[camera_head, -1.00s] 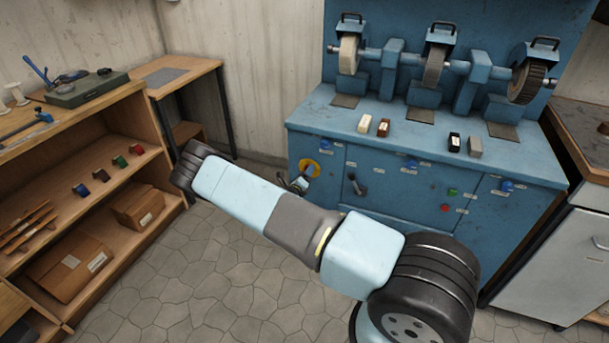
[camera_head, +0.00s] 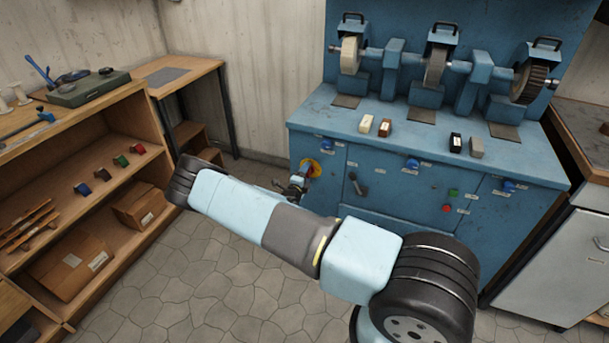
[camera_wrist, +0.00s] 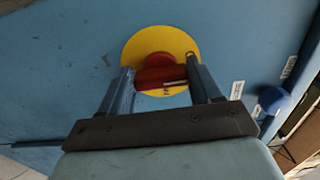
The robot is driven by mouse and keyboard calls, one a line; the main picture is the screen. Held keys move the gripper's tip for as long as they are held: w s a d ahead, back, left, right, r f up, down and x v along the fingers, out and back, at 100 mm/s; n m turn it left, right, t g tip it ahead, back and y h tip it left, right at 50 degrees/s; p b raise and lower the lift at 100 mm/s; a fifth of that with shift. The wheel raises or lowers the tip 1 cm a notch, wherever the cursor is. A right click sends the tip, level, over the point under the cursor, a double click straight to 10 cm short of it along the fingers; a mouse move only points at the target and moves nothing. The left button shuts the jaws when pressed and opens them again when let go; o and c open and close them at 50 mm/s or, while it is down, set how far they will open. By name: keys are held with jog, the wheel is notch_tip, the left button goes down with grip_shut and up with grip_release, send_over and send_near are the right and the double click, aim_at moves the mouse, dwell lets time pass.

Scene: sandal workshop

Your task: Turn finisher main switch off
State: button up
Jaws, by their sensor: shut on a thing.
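The finisher (camera_head: 390,150) is a blue cabinet machine with wheels on top. Its main switch is a red knob (camera_wrist: 160,76) on a round yellow plate (camera_wrist: 180,42), at the left of the cabinet's front. In the wrist view the knob's red bar lies crosswise between my two fingers, with a white mark near its right end. My gripper (camera_wrist: 162,82) is shut on this knob, one finger at each end of the bar. In the head view the yellow plate (camera_head: 312,167) shows just behind my gripper (camera_head: 304,176), which partly hides it; the knob is hard to make out there.
A dark lever (camera_head: 358,184) sits right of the switch. Blue knobs, a green button (camera_head: 453,194) and a red button (camera_head: 447,208) are farther right. A wooden shelf (camera_head: 125,160) with boxes stands left. Open floor (camera_head: 200,270) lies between shelf and finisher.

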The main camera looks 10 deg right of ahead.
jog(key=shift+a+f, duration=0.1)
jog(key=shift+a, duration=0.1)
jog(key=o, duration=1.1)
jog(key=shift+d, duration=0.15)
jog(key=shift+c, duration=0.2)
jog(key=v, duration=1.3)
jog(key=shift+s+a, duration=0.25)
jog(key=shift+s, duration=0.05)
